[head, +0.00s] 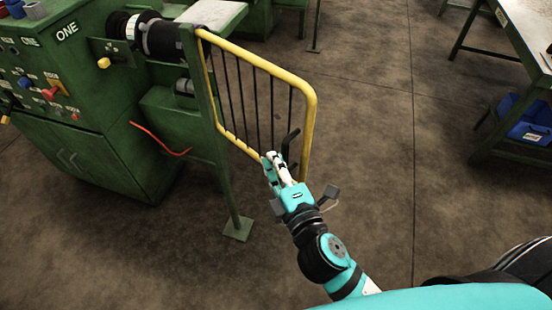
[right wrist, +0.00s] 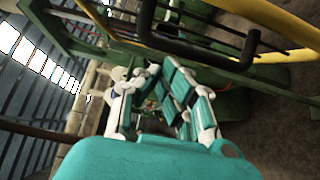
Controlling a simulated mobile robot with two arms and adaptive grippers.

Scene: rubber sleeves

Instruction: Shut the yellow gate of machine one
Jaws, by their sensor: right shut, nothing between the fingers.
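The yellow gate (head: 313,112) has a yellow tube frame with dark vertical bars. It is hinged on a green post (head: 215,120) beside the green machine marked ONE (head: 95,75). It stands swung out from the machine. My right gripper (head: 272,160) is shut and empty at the gate's lower free corner, close to the dark bent handle (head: 290,140). Whether it touches the gate I cannot tell. In the right wrist view the fingers (right wrist: 165,95) show below the dark handle (right wrist: 200,50) and the yellow frame (right wrist: 285,25). My left gripper is not in view.
A table (head: 525,30) stands at the right with a blue bin (head: 525,120) beneath it. A red hose (head: 160,140) sticks out from the machine's side. The post's foot plate (head: 238,229) sits on the floor. The floor right of the gate is clear.

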